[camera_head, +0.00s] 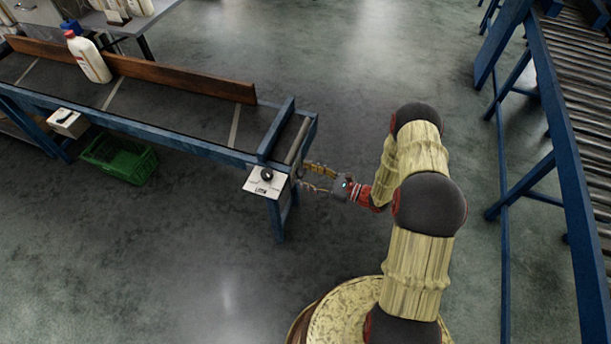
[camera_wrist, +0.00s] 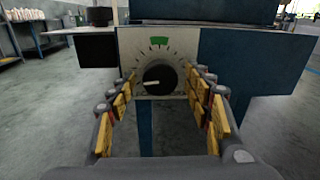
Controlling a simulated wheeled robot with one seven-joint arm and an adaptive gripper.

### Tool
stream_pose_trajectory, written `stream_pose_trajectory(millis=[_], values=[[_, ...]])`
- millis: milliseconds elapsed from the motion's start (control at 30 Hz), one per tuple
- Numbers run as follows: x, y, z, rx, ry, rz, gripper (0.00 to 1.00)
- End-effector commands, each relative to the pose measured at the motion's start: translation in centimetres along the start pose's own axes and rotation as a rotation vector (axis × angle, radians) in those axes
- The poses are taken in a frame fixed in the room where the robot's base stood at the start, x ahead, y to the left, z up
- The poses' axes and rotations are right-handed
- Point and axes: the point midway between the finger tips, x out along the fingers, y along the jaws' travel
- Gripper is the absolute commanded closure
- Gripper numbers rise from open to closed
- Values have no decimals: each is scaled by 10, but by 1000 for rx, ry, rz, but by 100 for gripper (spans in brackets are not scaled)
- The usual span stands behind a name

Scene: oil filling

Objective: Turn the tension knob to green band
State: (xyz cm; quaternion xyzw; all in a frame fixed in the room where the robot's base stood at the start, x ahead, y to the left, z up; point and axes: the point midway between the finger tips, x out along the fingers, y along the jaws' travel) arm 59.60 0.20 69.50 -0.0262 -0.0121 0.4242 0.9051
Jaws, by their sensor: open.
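The tension knob (camera_wrist: 159,77) is round and black, with a white pointer mark aimed left and slightly down. It sits on a pale dial plate (camera_wrist: 126,48) with tick marks around it. The green band (camera_wrist: 159,41) is at the top of the dial, above the knob. My gripper (camera_wrist: 163,76) is open, one finger on each side of the knob. I cannot tell whether either finger touches it. In the head view my gripper (camera_head: 303,178) is at the right end of the conveyor, and the knob face cannot be made out there.
The blue-framed conveyor (camera_head: 180,133) carries a white bottle (camera_head: 91,60) with a red cap. A pale control box (camera_head: 265,183) with a black top button hangs at its near corner. A green crate (camera_head: 119,159) lies beneath. A roller conveyor (camera_head: 560,120) stands right. Open floor lies between.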

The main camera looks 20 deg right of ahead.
Motion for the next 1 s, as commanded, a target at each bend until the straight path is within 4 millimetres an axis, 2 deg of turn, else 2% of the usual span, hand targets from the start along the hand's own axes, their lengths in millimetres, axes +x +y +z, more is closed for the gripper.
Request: stream_pose_trajectory(millis=[300,1000], values=[[3,0,0,0,0,0,49],[3,0,0,0,0,0,89]])
